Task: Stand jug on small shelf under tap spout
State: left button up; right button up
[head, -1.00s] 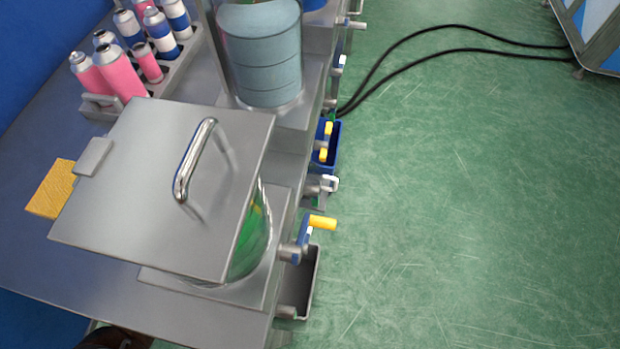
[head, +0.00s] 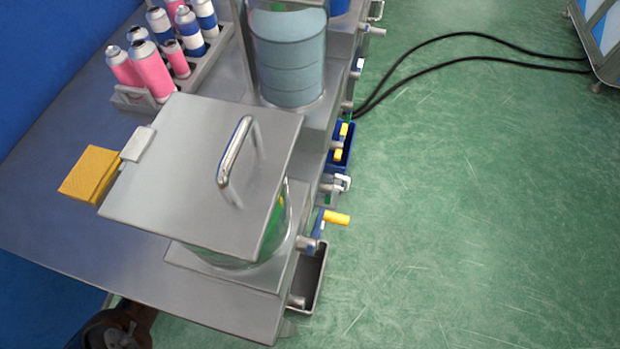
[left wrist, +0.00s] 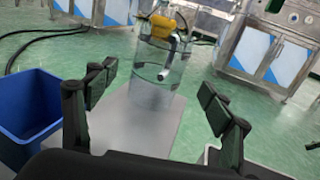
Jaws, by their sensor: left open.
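My left gripper (left wrist: 160,95) is open, its two dark fingers spread in the left wrist view. Between and beyond them a clear vessel, apparently the jug (left wrist: 150,92), stands upright on a grey plate (left wrist: 135,130). A yellow piece and a curved grey bar show at its upper part; whether they belong to it is unclear. The fingers do not appear to touch it. In the head view, a tap with a yellow lever (head: 336,217) sticks out from the bench's right side. A grey open-topped tray or shelf (head: 318,275) is below it. The jug is not recognisable there. My right gripper is not in view.
A lidded tank (head: 205,170) and a grey-blue tank (head: 290,60) stand on the bench. Spray cans (head: 150,70) sit in a rack, near a yellow block (head: 88,174). A blue bin (left wrist: 35,110) is left of my gripper. Green floor is open to the right.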

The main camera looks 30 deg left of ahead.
pick_arm(q)
jog(key=shift+v, duration=1.6)
jog(key=shift+s, duration=0.1)
